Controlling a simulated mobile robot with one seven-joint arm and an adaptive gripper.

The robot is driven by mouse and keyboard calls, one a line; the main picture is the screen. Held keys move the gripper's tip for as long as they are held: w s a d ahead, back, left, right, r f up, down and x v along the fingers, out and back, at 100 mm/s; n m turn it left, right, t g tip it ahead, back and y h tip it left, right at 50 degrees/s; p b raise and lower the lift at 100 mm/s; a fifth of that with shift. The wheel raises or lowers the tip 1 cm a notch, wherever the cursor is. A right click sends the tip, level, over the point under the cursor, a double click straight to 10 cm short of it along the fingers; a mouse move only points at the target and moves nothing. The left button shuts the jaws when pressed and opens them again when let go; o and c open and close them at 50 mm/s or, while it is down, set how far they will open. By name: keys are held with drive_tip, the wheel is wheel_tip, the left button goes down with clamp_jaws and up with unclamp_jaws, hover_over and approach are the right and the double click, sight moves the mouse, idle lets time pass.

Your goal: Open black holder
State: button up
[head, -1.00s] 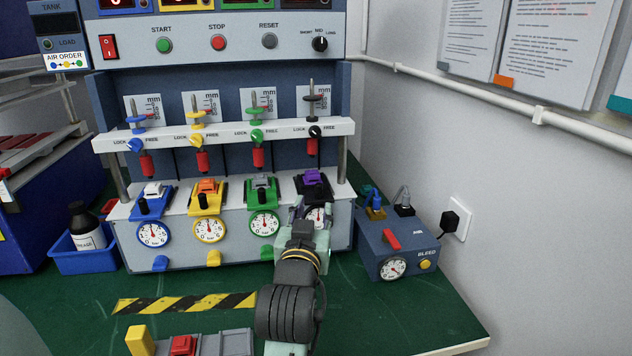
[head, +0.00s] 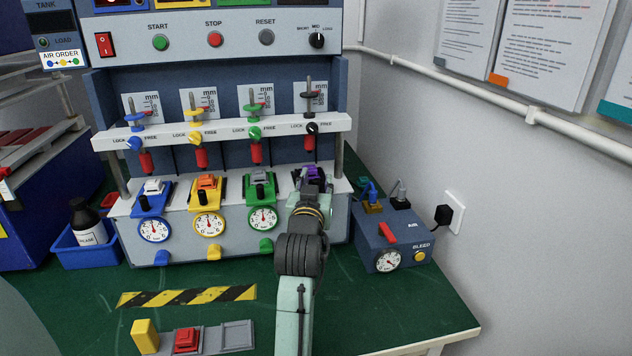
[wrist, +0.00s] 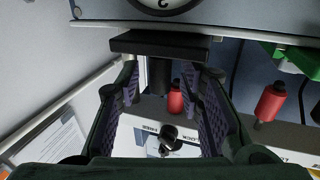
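The black holder is the rightmost of the stations on the bench machine. In the head view, my gripper (head: 311,188) is in front of it and hides most of it; a purple piece (head: 313,174) shows just above. In the wrist view, a dark block of the black holder (wrist: 160,44) with a short black handle (wrist: 159,75) stands out toward me. My gripper (wrist: 167,80) is open, with its purple-padded fingers on either side of the handle. A gap shows on both sides, and I cannot tell whether a fingertip touches the block.
Blue, yellow and green holders (head: 260,186) stand in a row to the left. A red plunger (wrist: 174,100) and a black lock knob (head: 312,128) are above the black holder. A bleed box (head: 395,240) stands close on the right.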

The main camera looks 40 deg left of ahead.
drive_tip(key=shift+c, duration=0.3)
clamp_jaws()
idle(0.5)
